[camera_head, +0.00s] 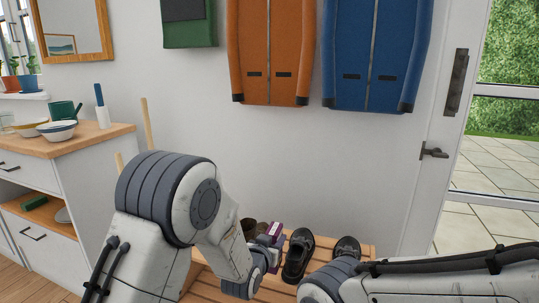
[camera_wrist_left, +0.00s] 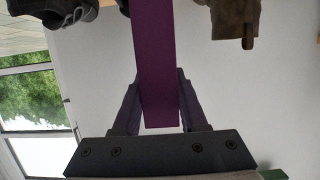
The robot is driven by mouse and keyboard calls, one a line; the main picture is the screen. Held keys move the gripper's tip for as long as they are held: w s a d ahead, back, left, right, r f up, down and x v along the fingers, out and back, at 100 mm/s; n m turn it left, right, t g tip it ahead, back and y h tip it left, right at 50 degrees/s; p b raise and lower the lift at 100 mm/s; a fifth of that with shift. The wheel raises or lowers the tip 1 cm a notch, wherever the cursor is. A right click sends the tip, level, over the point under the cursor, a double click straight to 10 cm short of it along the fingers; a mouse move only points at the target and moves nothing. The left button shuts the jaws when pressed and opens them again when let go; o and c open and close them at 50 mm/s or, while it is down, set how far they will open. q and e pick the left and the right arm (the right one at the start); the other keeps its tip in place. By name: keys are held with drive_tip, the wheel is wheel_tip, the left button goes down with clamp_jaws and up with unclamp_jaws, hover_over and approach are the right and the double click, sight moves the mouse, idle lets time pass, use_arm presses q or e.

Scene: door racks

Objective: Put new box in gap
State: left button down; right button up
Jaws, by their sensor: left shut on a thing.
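My left gripper (camera_head: 270,238) is low over the slatted wooden rack (camera_head: 212,278) in the head view, partly hidden by my left arm. It is shut on a purple box (camera_wrist_left: 157,65), which is long and flat-sided between the two fingers (camera_wrist_left: 157,100) in the left wrist view. In the head view the box (camera_head: 276,229) shows only as a small purple patch. Brown shoes (camera_head: 249,228) are at its left and black shoes (camera_head: 299,253) at its right. I cannot tell whether the box touches the rack. My right gripper is out of view.
An orange jacket (camera_head: 268,50) and a blue jacket (camera_head: 375,55) hang above the rack. A cabinet with bowls (camera_head: 57,131) stands at left. A glazed door with a handle (camera_head: 433,152) is at right.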

use_arm(q)
drive_tip(key=s+a+f+n+y, duration=0.2)
drive_tip(key=s+a, duration=0.1)
drive_tip(key=a, duration=0.6)
drive_tip(key=s+a+f+n+y, duration=0.2)
drive_tip(key=s+a+y, duration=0.1)
drive_tip(key=a, duration=0.6)
wheel_tip(320, 180, up, 34)
drive_tip(key=p, duration=3.3)
drive_tip(key=shift+s+a+t, duration=0.15)
drive_tip(key=shift+a+t, duration=0.2)
drive_tip(key=shift+t, duration=0.05)
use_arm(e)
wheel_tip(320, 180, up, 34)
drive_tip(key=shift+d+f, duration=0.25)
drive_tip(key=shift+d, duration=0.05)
